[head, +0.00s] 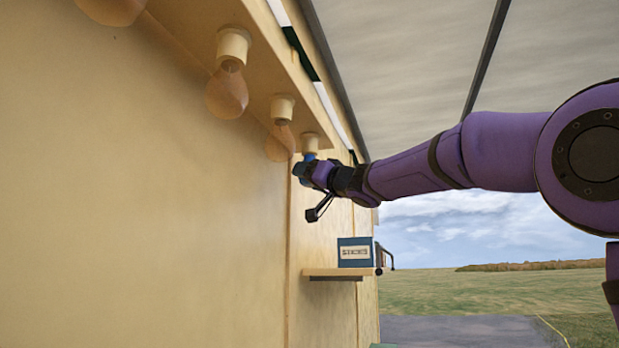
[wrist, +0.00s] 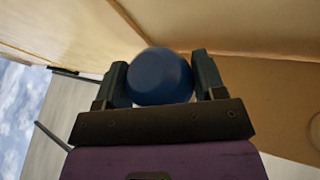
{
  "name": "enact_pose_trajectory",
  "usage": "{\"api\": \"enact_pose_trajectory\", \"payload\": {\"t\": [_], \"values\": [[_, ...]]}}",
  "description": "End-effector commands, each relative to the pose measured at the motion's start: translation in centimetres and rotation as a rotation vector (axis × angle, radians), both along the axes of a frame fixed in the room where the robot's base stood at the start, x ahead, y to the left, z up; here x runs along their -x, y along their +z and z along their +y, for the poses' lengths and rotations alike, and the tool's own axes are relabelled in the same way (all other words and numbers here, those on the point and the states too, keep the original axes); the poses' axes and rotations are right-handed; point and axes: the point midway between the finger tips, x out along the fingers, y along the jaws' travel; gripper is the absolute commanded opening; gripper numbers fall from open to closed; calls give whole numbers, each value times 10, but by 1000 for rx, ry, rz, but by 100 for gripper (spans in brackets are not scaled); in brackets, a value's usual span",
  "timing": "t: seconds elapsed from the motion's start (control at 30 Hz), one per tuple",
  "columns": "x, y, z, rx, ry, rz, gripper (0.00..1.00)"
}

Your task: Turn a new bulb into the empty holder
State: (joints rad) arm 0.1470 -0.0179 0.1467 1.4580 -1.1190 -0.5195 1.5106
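A blue bulb (wrist: 160,77) sits between the two fingers of my gripper (wrist: 161,82) in the wrist view, with a finger against each side. In the head view my gripper (head: 302,171) is up under the far end of the overhead ledge. A cream holder (head: 309,142) is just above it, and a little of the blue bulb shows below this holder. I cannot tell whether the bulb touches the holder or is seated in it. The wrist view does not show this holder; the bulb may be covering it.
Amber bulbs hang from the nearer holders (head: 233,45) along the ledge (head: 262,52), close to the left of my gripper. A blue labelled box (head: 354,252) stands on a small wall shelf (head: 322,272) below. The right side is open to grass and sky.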

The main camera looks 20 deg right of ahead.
Motion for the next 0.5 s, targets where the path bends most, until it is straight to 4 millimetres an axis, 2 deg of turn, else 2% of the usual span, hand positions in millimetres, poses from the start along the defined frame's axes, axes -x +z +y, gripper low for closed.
{"api": "enact_pose_trajectory", "payload": {"t": [0.37,0.5], "values": [[-1,0,-1,0,-1,0,46],[-2,0,-3,0,56,-3,46]]}}
